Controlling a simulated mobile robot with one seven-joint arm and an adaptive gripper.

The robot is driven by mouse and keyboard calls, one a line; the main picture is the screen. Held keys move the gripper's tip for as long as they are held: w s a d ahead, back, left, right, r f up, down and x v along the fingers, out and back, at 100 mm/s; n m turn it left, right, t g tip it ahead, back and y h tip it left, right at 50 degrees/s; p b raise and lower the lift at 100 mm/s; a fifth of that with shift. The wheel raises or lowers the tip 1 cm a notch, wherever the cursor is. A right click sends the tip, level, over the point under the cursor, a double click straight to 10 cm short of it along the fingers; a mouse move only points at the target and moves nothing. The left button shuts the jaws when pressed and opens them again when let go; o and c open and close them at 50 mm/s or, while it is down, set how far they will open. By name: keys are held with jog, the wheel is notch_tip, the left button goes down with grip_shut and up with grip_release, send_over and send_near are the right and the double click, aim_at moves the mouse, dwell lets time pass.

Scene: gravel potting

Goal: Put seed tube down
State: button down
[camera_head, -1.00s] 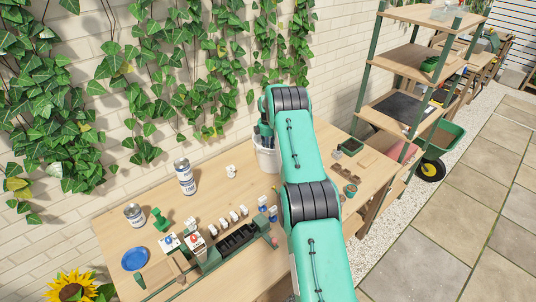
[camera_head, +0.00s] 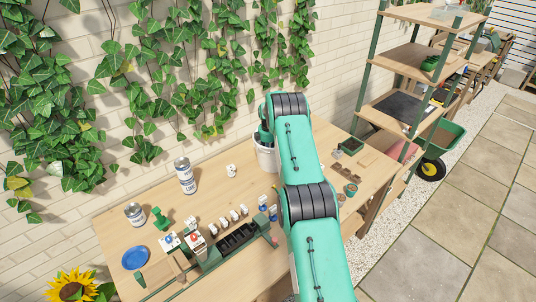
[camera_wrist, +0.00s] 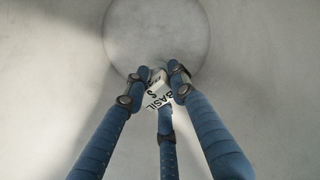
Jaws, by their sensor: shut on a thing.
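The seed tube (camera_wrist: 156,93) is small and white with black lettering that reads "BASIL". My gripper (camera_wrist: 158,82) is shut on it, with three blue fingers around it. In the wrist view they are inside a pale, round-walled container, above its round bottom (camera_wrist: 156,35). In the head view my gripper (camera_head: 264,136) reaches down into the white bucket (camera_head: 266,159) at the back of the bench. The tube is hidden there by the bucket and my arm. I cannot tell whether the tube touches the bottom.
Several small white tubes (camera_head: 222,223) stand by a dark green rack (camera_head: 237,240). A tall can (camera_head: 185,176), a shorter can (camera_head: 135,214), a blue dish (camera_head: 135,258) and a small white item (camera_head: 231,171) are to the left. Small pots (camera_head: 351,190) stand at right.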

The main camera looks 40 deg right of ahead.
jog(key=shift+f, duration=0.1)
jog(key=c, duration=1.4)
grip_release()
jog(key=shift+c, duration=0.2)
jog(key=r, duration=1.2)
jog(key=shift+s+a+r, duration=0.1)
jog(key=shift+s+a, duration=0.25)
